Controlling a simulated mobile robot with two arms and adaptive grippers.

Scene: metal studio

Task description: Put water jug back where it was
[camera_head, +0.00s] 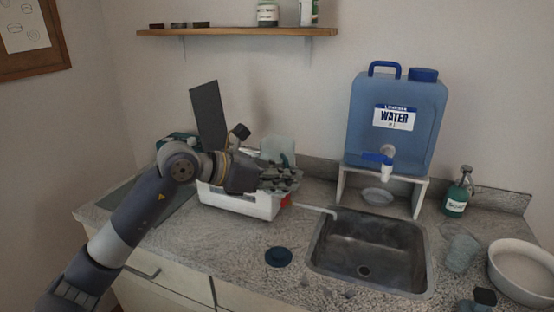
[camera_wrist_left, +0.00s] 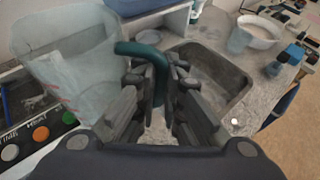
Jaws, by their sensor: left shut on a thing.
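The water jug is a clear, pale jug with a teal handle. In the head view its body (camera_head: 278,149) shows behind my left gripper (camera_head: 290,180), above the white appliance. In the left wrist view the jug (camera_wrist_left: 68,62) fills the upper left. My left gripper (camera_wrist_left: 160,95) is shut on its teal handle (camera_wrist_left: 150,55). The jug looks roughly upright. Its base is partly hidden, so I cannot tell whether it touches the appliance. My right gripper is not clearly seen.
A white appliance (camera_head: 238,204) stands left of the sink (camera_head: 368,254). A blue water container (camera_head: 397,135) sits on a white stand (camera_head: 420,196). A blue disc (camera_head: 279,257) lies on the counter. A green bottle (camera_head: 456,196) and a white bowl (camera_head: 523,270) are at right.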

